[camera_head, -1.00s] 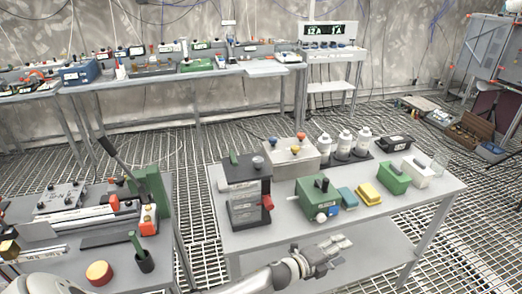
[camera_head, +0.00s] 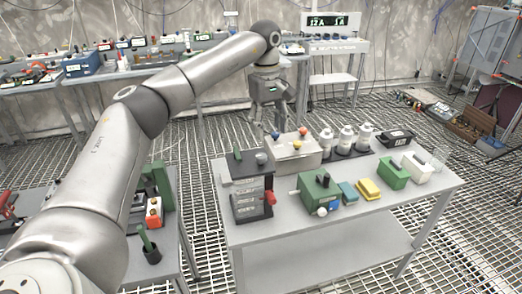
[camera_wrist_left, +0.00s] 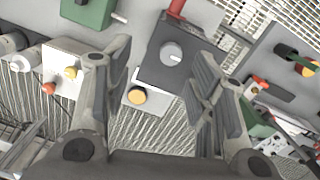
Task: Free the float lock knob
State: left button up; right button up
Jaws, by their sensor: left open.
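I cannot tell for certain which knob is the float lock knob. A grey round knob (camera_head: 261,158) stands on top of a dark box (camera_head: 246,207) at the left of the near table; the knob also shows in the left wrist view (camera_wrist_left: 171,54). My left gripper (camera_head: 265,122) is open and empty, pointing down behind the box. My right gripper is not in view.
A pale box with coloured knobs (camera_head: 291,156), white canisters (camera_head: 345,138) and a green box (camera_head: 317,187) crowd the near table (camera_head: 285,224). Yellow and green blocks lie to the right.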

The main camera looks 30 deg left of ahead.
aim_at(261, 155)
pick_arm(q)
jog(key=shift+y, duration=0.4)
jog(key=f, duration=0.3)
jog(key=a+f+p, duration=0.1)
jog(key=f, duration=0.2)
jog(key=a+f+p, duration=0.1)
jog(key=f, duration=0.2)
jog(key=shift+s+f, duration=0.1)
jog(key=shift+s, duration=0.25)
jog(key=c, duration=1)
